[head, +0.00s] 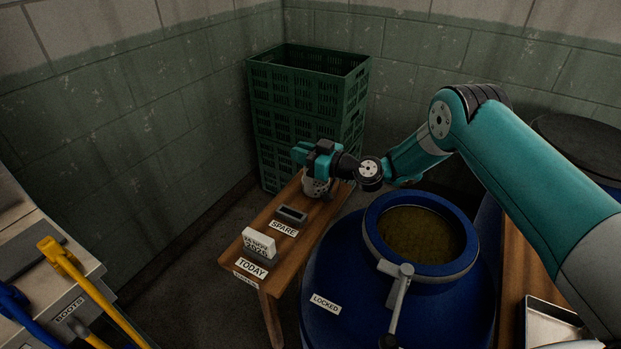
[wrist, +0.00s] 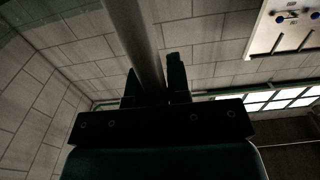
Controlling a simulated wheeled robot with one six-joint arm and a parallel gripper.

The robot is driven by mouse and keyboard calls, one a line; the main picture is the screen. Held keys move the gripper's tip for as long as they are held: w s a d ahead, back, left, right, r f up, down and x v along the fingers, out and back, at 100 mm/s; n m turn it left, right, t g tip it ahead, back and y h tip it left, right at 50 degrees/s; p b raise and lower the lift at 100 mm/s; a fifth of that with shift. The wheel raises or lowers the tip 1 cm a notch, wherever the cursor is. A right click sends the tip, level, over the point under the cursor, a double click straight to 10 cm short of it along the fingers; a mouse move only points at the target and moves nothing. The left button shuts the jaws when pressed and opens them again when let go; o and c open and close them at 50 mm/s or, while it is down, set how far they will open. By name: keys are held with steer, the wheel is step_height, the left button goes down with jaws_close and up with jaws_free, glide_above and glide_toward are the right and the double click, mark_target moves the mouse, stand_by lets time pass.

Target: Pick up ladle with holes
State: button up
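In the head view my gripper (head: 319,176) is at the far end of the wooden bench, beside the green crates. A pale cup with dark holes, the ladle with holes (head: 317,188), shows just under it, partly hidden by the gripper. In the wrist view a grey rod, which looks like the ladle's handle (wrist: 140,45), runs up between the two dark fingers of my gripper (wrist: 154,88). The fingers lie close on both sides of the rod and appear shut on it. The bowl is out of the wrist view.
Stacked green crates (head: 308,105) stand behind the wooden bench (head: 285,258). The bench carries a dark tray by a SPARE label (head: 283,228) and a white block (head: 259,243). An open blue barrel (head: 330,270) with a grey lever (head: 397,298) stands right of it, under my arm.

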jaws_close()
steer(key=shift+r, duration=0.1)
step_height(320, 180, up, 20)
steer(key=b, duration=0.4)
stand_by(0.5)
